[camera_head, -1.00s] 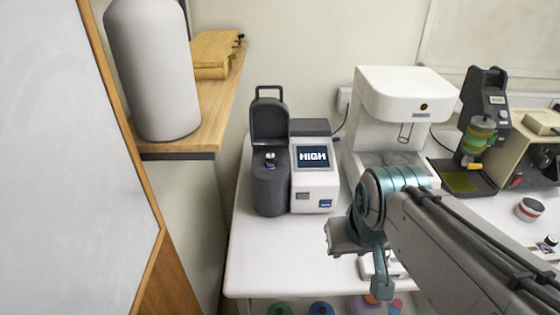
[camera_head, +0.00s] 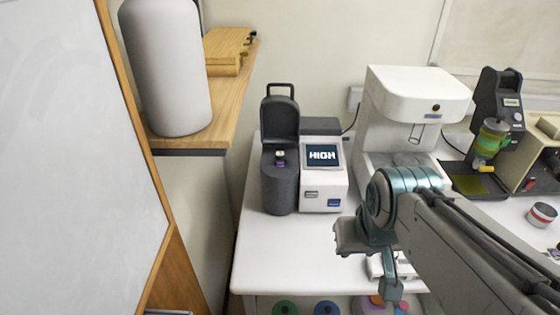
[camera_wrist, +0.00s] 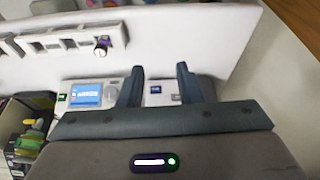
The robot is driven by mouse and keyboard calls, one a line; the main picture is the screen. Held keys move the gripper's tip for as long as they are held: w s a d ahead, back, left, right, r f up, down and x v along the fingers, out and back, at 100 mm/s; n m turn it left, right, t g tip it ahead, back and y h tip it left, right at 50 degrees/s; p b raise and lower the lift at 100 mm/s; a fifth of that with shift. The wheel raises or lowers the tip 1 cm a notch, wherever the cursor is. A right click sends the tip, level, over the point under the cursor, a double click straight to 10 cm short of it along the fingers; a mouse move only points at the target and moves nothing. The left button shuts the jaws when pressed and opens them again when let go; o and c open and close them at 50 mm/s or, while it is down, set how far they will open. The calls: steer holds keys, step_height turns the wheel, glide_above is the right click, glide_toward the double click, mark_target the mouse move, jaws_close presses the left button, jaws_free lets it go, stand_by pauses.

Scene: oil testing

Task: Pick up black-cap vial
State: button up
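In the wrist view, a small vial with a dark cap and a purple band (camera_wrist: 102,46) stands at the end of a pale rack (camera_wrist: 55,42), at upper left. My gripper (camera_wrist: 159,70) is open, with its two fingers apart and nothing between them; the vial is to the left of the fingers. In the head view, a small vial with a light top and a dark purple part (camera_head: 280,158) sits in the open black tester (camera_head: 279,188). My gripper hangs over the table to the right of that tester, and its fingers are partly hidden there.
A white unit with a HIGH screen (camera_head: 322,190) adjoins the tester. A large white machine (camera_head: 414,98) stands behind my arm. A wooden shelf (camera_head: 228,110) bears a grey cylinder (camera_head: 170,70). The white table (camera_head: 290,245) is clear in front of the tester.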

steer(key=o, duration=0.3)
steer(key=shift+o, duration=0.8)
steer(key=shift+w+r, duration=0.2)
steer(key=w+a+r+n+g+p, duration=0.1)
steer(key=w+a+r, duration=0.2)
steer(key=w, duration=0.6)
steer(key=w+a+r, duration=0.3)
steer(key=w+r, duration=0.1)
steer(key=w, duration=0.4)
steer(key=w+a+r+n+g+p, duration=0.1)
steer(key=w+a+r, duration=0.2)
steer(key=w, duration=0.6)
steer(key=p, duration=0.2)
glide_above(280, 154)
steer(key=f, duration=1)
steer(key=shift+s+d+f, duration=0.1)
steer(key=shift+s+f, duration=0.05)
steer(key=shift+s, duration=0.15)
steer(key=shift+w+f+p, duration=0.2)
steer(key=shift+f+p, duration=0.45)
steer(key=shift+f, duration=0.75)
steer(key=shift+w+f+p, duration=0.15)
steer(key=shift+f+p, duration=0.45)
steer(key=shift+f, duration=0.75)
